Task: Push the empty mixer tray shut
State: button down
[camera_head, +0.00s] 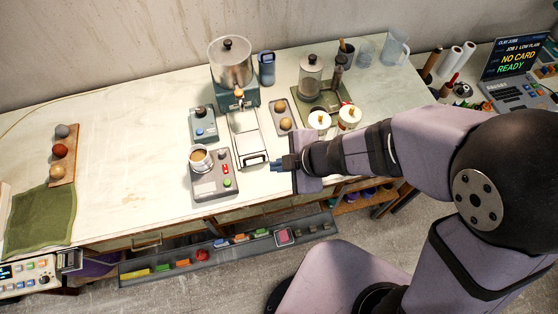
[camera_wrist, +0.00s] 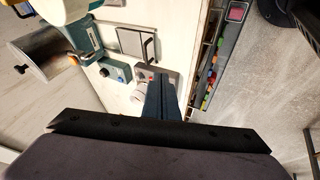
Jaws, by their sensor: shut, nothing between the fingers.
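Two white-and-red pots (camera_head: 320,122) and a small tray with two balls (camera_head: 283,117) are to the right. The left counter is mostly clear.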

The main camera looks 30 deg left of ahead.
jog(key=s+a+f+n+g+b, duration=0.1)
jog(key=s+a+n+b, duration=0.25)
jog(key=s, duration=0.65)
jog(key=s+a+f+n+g+b, duration=0.1)
jog(key=s+a+n+b, duration=0.25)
jog(key=s, duration=0.55)
jog(key=w+d+n+t, duration=0.3)
jog(key=w+n, duration=0.3)
jog(key=w+d+n+t+h, duration=0.1)
jog(key=w+d+n+t, duration=0.2)
jog(key=w+n, duration=0.3)
jog(key=shift+w+r+t, duration=0.4)
jog(key=shift+w, duration=0.3)
jog(key=b+x, duration=0.5)
jog(key=x, duration=0.5)
jog(key=shift+w+f, duration=0.1)
jog(key=shift+f, duration=0.35)
jog(key=shift+w+a+r+p, duration=0.15)
jog(key=shift+w+a+p, duration=0.4)
jog(key=shift+w+a, duration=0.7)
jog(key=shift+a, duration=0.1)
